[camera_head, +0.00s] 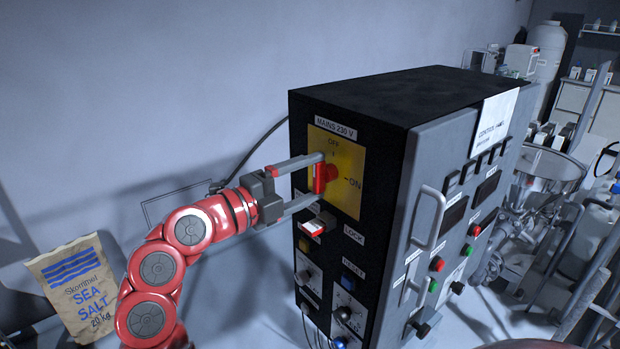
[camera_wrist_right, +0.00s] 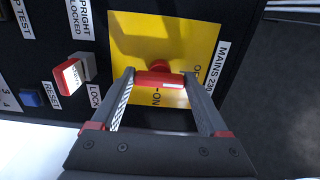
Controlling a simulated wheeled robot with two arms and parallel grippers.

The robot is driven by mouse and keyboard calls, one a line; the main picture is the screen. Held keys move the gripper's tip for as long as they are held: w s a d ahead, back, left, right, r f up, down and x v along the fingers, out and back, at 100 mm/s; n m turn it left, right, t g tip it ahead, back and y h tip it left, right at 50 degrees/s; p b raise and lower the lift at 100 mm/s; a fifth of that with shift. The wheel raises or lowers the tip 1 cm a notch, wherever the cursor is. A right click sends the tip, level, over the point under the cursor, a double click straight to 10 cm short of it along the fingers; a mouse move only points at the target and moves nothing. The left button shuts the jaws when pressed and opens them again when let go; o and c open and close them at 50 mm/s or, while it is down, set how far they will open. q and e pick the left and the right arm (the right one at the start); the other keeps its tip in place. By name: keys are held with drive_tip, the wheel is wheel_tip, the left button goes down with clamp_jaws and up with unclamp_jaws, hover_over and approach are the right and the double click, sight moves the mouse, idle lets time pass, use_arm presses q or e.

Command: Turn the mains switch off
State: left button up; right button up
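The mains switch is a red rotary handle (camera_head: 322,178) on a yellow plate (camera_head: 348,195) on the black side of a cabinet (camera_head: 375,100). OFF is printed at the plate's top and ON at its right. The handle's bar stands upright, in line with OFF; in the right wrist view the bar (camera_wrist_right: 160,79) lies crosswise. My right gripper (camera_head: 322,178) is at the switch, fingers spread wide, one past each end of the bar. I cannot tell for sure whether the fingertips touch it. My left gripper is not in view.
A lock switch (camera_head: 318,224) with a red-and-white cap sits just below the plate, close to the lower finger. More knobs and a blue button (camera_head: 348,282) are lower down. A sea salt bag (camera_head: 78,287) stands at left; a steel hopper (camera_head: 545,170) is at right.

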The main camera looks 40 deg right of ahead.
drive_tip(key=o, duration=0.3)
drive_tip(key=s+a+b, duration=0.1)
drive_tip(key=a+b, duration=0.3)
drive_tip(key=a, duration=1.3)
drive_tip(key=shift+a, duration=0.25)
drive_tip(key=shift+s, duration=0.1)
